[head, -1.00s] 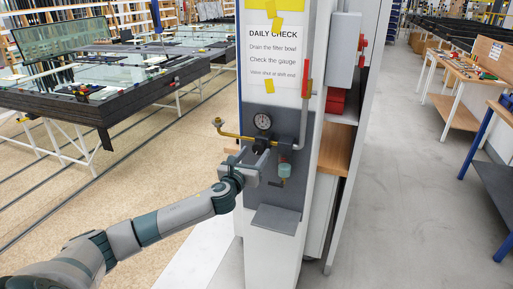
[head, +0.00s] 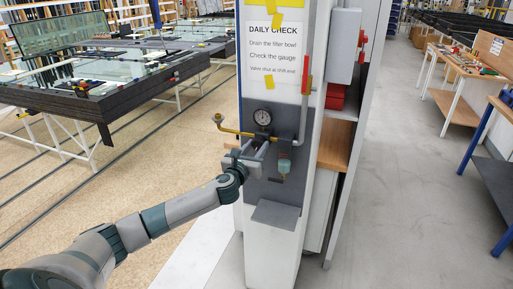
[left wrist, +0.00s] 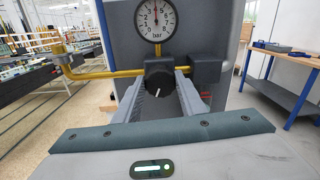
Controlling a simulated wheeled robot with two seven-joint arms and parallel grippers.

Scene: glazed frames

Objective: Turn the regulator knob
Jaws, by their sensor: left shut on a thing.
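The black regulator knob (left wrist: 158,82) with a white mark shows in the left wrist view, just below the round pressure gauge (left wrist: 156,20). In the head view the gauge (head: 263,117) sits on the grey panel, and the knob is mostly hidden behind my gripper. My left gripper (left wrist: 166,84) has its two fingers on either side of the knob and is shut on it; it also shows in the head view (head: 257,151). The gauge needle points nearly straight up. My right gripper is not in view.
A brass pipe (left wrist: 100,74) runs left from the regulator. A filter bowl (head: 284,165) hangs to the right of my gripper. A grey shelf (head: 275,214) juts out below. A red-handled lever (head: 306,77) is above right. Glass tables stand left, workbenches right.

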